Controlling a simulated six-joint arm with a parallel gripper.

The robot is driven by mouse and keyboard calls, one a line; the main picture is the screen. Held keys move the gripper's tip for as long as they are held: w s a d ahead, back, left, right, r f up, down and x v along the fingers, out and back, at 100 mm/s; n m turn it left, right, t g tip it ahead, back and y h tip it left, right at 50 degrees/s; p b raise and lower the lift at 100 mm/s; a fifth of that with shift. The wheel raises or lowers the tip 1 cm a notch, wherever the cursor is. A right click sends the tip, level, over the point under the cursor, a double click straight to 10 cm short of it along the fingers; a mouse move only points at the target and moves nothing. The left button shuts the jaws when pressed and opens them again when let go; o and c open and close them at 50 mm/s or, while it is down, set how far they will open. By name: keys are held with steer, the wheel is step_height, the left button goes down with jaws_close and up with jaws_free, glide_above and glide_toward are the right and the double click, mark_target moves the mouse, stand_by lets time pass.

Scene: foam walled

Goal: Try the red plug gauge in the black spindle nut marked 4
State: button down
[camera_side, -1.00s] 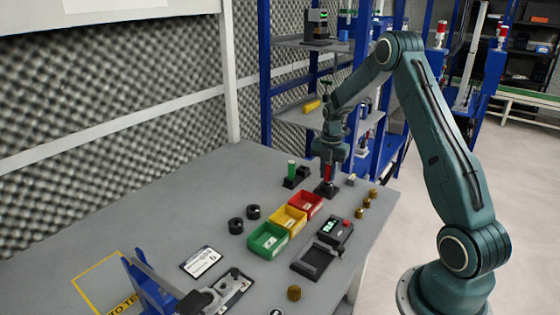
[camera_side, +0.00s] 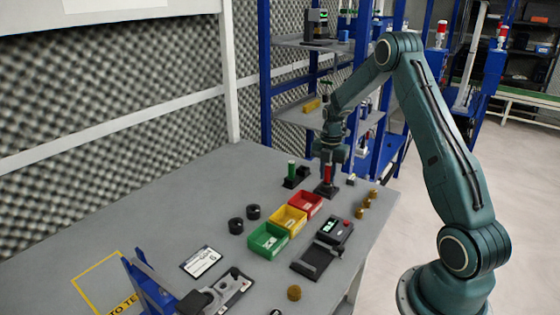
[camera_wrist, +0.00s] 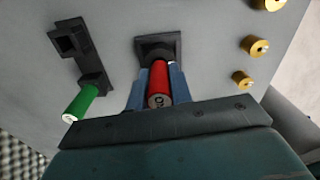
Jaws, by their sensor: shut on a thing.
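The red plug gauge (camera_side: 327,173) stands upright at its black holder (camera_side: 326,190) on the far part of the bench. My gripper (camera_side: 328,163) is above it with its jaws shut on the gauge. In the wrist view the red gauge (camera_wrist: 160,84) sits between the two blue-grey fingers (camera_wrist: 158,90), its far end at the square black holder (camera_wrist: 158,46). Two black ring-shaped nuts (camera_side: 236,225) (camera_side: 253,211) lie left of the bins. I cannot read any number on them.
A green gauge (camera_side: 292,169) stands in a black holder close to the left. Red (camera_side: 307,206), yellow (camera_side: 273,219) and green (camera_side: 251,241) bins are in front. Several brass pieces (camera_side: 366,203) stand at the right. The left middle of the bench is clear.

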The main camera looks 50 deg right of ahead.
steer(key=shift+r, duration=0.65)
steer(key=shift+r, duration=0.7)
steer(key=shift+r, duration=0.35)
steer(key=shift+r, duration=0.35)
steer(key=shift+r, duration=0.7)
steer(key=shift+r, duration=0.35)
steer(key=shift+w, duration=0.15)
